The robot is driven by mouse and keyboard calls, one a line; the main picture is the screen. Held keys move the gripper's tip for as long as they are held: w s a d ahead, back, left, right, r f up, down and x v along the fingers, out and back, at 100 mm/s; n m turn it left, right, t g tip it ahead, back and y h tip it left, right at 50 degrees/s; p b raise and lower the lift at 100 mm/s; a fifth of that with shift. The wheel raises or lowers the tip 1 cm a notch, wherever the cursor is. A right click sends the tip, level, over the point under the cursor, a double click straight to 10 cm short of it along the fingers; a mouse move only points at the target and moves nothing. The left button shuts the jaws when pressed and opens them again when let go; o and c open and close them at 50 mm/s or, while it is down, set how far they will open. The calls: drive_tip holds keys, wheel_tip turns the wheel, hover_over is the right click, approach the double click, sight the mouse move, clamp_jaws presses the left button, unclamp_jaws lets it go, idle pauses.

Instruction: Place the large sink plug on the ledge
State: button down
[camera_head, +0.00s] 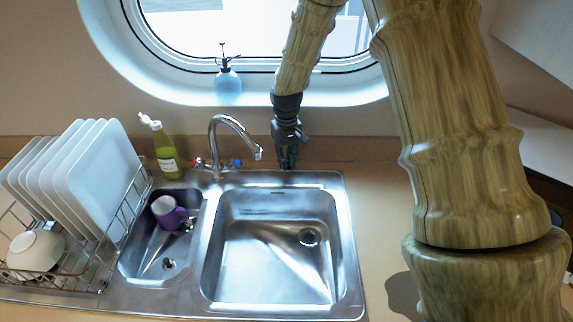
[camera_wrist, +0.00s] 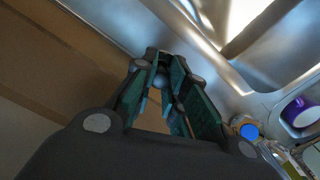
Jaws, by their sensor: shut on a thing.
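My gripper (camera_head: 288,157) points down behind the large sink basin, right of the faucet. In the wrist view its fingers (camera_wrist: 162,85) are closed in on a small greyish rounded thing (camera_wrist: 160,80) at the tips, likely the sink plug. It is mostly hidden by the fingers, and I cannot tell its size. In the head view the held thing is not distinguishable. A beige ledge (camera_head: 355,149) runs along the wall behind the sink, close to my gripper; it also shows as a brown strip in the wrist view (camera_wrist: 55,75).
A faucet (camera_head: 240,128), green soap bottle (camera_head: 167,158) and dish rack (camera_head: 98,262) stand left. A blue spray bottle (camera_head: 228,87) stands on the porthole sill.

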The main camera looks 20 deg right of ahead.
drive_tip(key=shift+s+f+p, duration=0.25)
drive_tip(key=shift+f+p, duration=0.4)
drive_tip(key=shift+f, duration=0.1)
drive_tip(key=shift+w+f, duration=0.2)
drive_tip(key=shift+f, duration=0.75)
drive_tip(key=shift+s+r, duration=0.1)
drive_tip(key=c, duration=1.4)
unclamp_jaws()
drive_tip(key=shift+f, duration=0.2)
drive_tip(key=shift+c, duration=0.2)
drive_tip(key=shift+r, duration=0.1)
drive_tip(key=shift+r+b, duration=1.9)
drive_tip(key=shift+r, duration=4.2)
